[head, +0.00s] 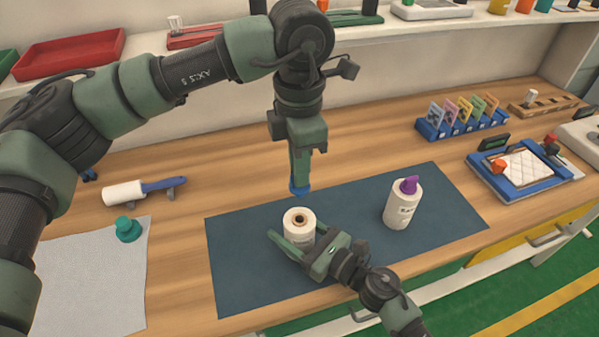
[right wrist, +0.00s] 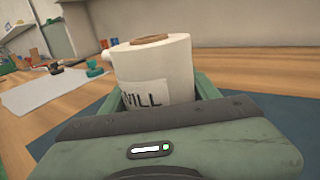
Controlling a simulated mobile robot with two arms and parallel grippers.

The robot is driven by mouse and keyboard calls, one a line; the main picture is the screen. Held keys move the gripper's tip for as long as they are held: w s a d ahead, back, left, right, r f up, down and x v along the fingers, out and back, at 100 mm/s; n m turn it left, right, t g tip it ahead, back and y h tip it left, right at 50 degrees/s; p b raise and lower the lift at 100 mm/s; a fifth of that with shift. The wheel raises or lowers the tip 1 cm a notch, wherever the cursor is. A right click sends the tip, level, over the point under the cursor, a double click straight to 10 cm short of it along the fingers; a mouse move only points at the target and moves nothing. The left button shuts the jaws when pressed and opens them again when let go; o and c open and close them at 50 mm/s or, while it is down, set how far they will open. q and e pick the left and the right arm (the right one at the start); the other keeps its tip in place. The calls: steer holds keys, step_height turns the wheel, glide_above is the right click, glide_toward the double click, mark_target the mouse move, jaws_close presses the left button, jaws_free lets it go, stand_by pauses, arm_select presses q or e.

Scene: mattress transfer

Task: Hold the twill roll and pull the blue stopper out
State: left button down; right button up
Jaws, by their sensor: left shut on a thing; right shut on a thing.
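The white twill roll (head: 299,220) stands upright on the dark blue mat (head: 240,275); its brown core end shows open on top. My right gripper (head: 293,240) is shut around the roll, with a finger on each side. In the right wrist view the roll (right wrist: 155,75) sits between the fingers, part of its label reading "ILL". My left gripper (head: 299,185) is above and just behind the roll, pointing down. It is shut on the blue stopper (head: 299,190), which is clear of the roll's top.
A white bottle with a purple top (head: 403,203) stands on the mat to the right. A lint roller (head: 143,191) and a teal knobbed object (head: 128,229) lie to the left. A blue card rack (head: 462,122) and a blue framed tray (head: 520,172) are at the right.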

steer(key=o, duration=1.8)
steer(key=shift+o, duration=0.2)
steer(key=v, duration=1.2)
